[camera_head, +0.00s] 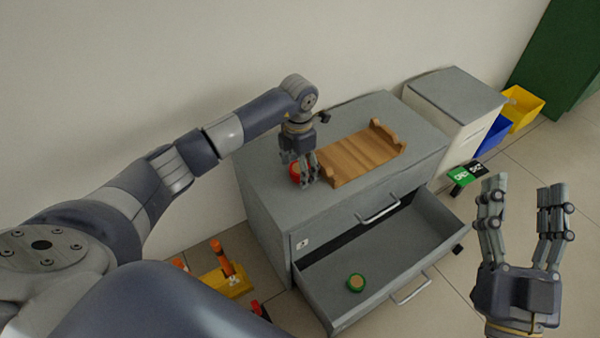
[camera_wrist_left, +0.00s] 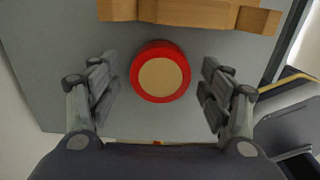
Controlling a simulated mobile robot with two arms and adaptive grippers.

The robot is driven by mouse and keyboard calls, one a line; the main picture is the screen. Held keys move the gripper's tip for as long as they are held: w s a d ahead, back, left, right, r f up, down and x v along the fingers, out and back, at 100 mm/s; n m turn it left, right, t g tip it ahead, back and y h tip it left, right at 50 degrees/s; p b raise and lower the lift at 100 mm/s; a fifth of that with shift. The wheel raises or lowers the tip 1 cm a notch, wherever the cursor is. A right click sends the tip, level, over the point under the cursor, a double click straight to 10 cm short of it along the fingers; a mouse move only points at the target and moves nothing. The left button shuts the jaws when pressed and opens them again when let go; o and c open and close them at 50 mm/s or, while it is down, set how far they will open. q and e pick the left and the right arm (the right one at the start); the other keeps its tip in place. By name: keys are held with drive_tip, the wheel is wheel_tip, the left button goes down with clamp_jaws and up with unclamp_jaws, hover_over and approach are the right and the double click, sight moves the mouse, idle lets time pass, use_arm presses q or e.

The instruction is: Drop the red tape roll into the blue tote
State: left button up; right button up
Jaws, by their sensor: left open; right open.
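The red tape roll (camera_head: 295,172) lies on the grey cabinet top, left of a wooden tray. In the left wrist view the red tape roll (camera_wrist_left: 160,72) shows from above, red with a tan centre. My left gripper (camera_head: 308,182) is open above the roll, with its fingers (camera_wrist_left: 160,95) on either side of it and apart from it; it partly hides the roll in the head view. My right gripper (camera_head: 522,190) is open and empty over the floor at the right. The blue tote (camera_head: 491,138) stands on the floor at the back right, partly hidden by the white cabinet.
The wooden tray (camera_head: 358,155) sits on the grey cabinet (camera_head: 262,182). A yellow tote (camera_head: 524,106) stands behind the blue one. Green and black boxes (camera_head: 462,176) lie on the floor.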

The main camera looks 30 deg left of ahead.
use_arm(q)
drive_tip(key=shift+f, duration=0.15)
drive_tip(key=shift+c, duration=0.2)
drive_tip(key=c, duration=1.1)
